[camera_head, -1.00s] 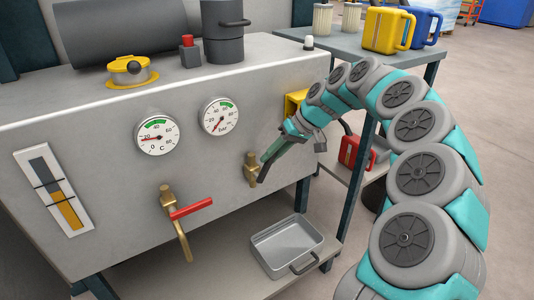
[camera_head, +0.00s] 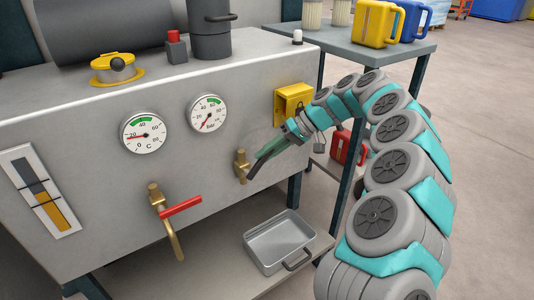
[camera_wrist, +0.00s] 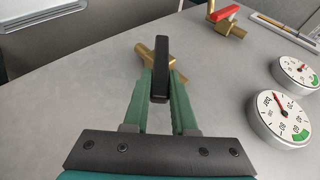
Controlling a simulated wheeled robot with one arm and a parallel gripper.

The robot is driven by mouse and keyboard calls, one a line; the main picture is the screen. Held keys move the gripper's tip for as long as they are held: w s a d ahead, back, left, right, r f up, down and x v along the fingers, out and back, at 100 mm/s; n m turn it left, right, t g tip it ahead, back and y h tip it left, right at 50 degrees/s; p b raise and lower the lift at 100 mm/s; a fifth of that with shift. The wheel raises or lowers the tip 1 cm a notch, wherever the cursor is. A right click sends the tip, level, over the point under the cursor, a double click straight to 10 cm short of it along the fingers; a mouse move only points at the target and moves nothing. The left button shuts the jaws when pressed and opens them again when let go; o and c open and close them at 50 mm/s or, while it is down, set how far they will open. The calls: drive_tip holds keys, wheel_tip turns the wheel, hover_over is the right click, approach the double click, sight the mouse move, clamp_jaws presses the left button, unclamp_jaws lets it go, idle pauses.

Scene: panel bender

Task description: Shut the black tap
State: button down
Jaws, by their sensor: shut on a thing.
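The black tap is a brass valve (camera_head: 241,163) with a black lever, low on the right of the grey machine's front. In the wrist view its black lever (camera_wrist: 161,68) stands between the two green fingers, with the brass body (camera_wrist: 148,52) behind it. My gripper (camera_head: 262,160) is shut on the black lever; it also shows in the wrist view (camera_wrist: 160,88). In the head view the lever slants down to the left in front of the brass body, and the fingers partly hide it.
A second brass tap with a red lever (camera_head: 181,206) is to the left. Two dials (camera_head: 143,132) are above the taps. A yellow box (camera_head: 291,103) is on the front, close to my arm. A grey tray (camera_head: 279,244) lies on the shelf below. A side table (camera_head: 352,48) stands behind my arm.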

drive_tip(key=c, duration=0.7)
unclamp_jaws()
drive_tip(key=shift+d, duration=0.1)
drive_tip(key=shift+b+v, duration=0.3)
drive_tip(key=shift+v, duration=3.55)
drive_tip(key=shift+c, duration=0.4)
